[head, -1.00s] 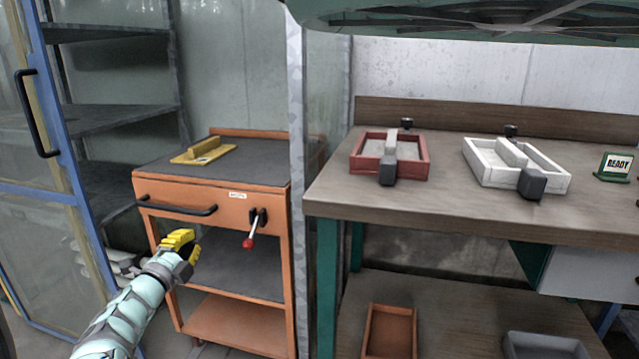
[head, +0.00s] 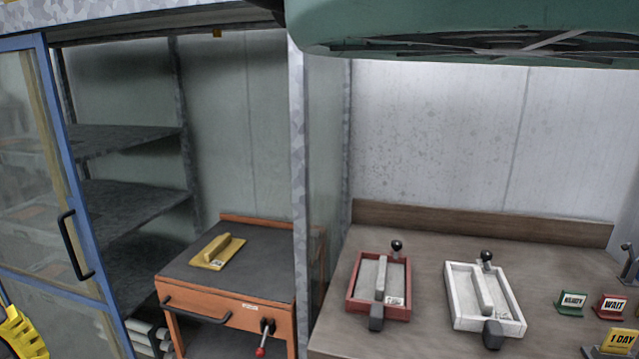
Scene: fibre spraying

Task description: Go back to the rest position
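My gripper (head: 18,335) shows only in part at the lower left corner of the head view, as yellow finger parts. It is in front of the blue-framed glass door and apart from the cart and the bench. Its fingertips are not clear enough to tell whether it is open or shut. My arm is out of the picture.
An orange cart (head: 230,312) carries a yellow float (head: 218,251). A workbench (head: 428,265) holds a red tray (head: 352,290), a white tray (head: 453,300) and several small signs (head: 571,302). A sliding glass door (head: 62,200) and shelves (head: 125,200) stand left. A green hood (head: 460,25) hangs above.

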